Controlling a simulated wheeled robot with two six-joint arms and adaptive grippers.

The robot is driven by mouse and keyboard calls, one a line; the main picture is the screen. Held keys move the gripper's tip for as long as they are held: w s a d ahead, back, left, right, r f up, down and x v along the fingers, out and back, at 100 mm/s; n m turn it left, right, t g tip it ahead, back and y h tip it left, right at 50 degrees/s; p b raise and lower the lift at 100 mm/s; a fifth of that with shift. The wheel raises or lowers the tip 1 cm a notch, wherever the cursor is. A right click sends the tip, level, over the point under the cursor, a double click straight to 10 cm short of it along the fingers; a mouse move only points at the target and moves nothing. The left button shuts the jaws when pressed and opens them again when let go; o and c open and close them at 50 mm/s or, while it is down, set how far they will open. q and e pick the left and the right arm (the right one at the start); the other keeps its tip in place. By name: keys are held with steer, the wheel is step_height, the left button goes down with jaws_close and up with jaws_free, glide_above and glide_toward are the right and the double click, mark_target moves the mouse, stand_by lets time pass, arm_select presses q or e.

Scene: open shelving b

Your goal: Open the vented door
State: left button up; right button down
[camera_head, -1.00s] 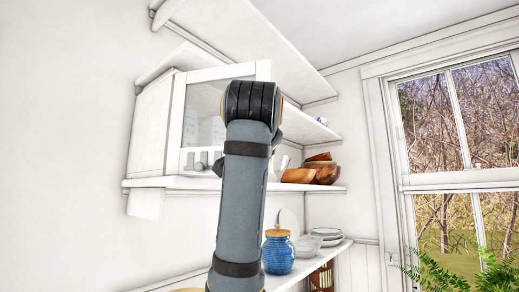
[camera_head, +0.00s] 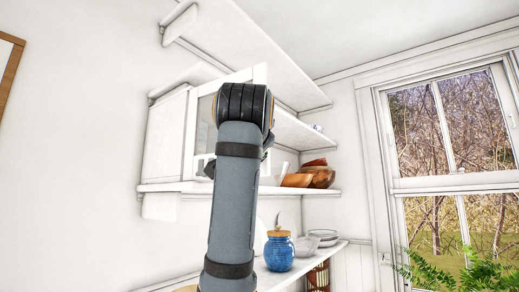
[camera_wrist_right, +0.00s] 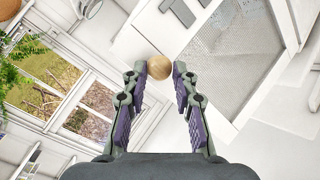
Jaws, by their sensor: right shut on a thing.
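The vented door (camera_head: 191,132) is the pale-framed front of a white box cabinet (camera_head: 163,140) on the middle shelf. In the head view my arm covers much of it, and I cannot tell how far it stands open. In the right wrist view the door (camera_wrist_right: 222,55) shows a mesh-like pane, slots near the top edge and a round wooden knob (camera_wrist_right: 159,68) at its corner. My right gripper (camera_wrist_right: 166,71) is shut on this knob, one finger on each side. In the head view its fingers are hidden behind my arm. My left gripper is not in view.
The middle shelf (camera_head: 215,187) holds wooden bowls (camera_head: 318,177) right of the cabinet. The lower shelf holds a blue jar (camera_head: 279,251) and pale dishes (camera_head: 322,237). Another shelf (camera_head: 255,50) runs above. A window (camera_head: 450,160) and plant (camera_head: 440,270) are at right.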

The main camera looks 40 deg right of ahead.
steer(key=shift+w+a+r, duration=0.1)
steer(key=shift+a+r, duration=0.1)
steer(key=c, duration=1.5)
jaws_free()
steer(key=o, duration=0.3)
steer(key=shift+w+a, duration=0.15)
steer(key=shift+o, duration=0.7)
steer(key=shift+w+a, duration=0.2)
steer(key=shift+a, duration=0.15)
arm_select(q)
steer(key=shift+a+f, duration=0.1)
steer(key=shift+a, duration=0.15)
arm_select(e)
steer(key=v, duration=1.1)
steer(key=shift+s+f, duration=0.2)
steer(key=shift+s, duration=0.05)
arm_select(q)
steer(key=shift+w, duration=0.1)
arm_select(e)
steer(key=shift+a, duration=0.1)
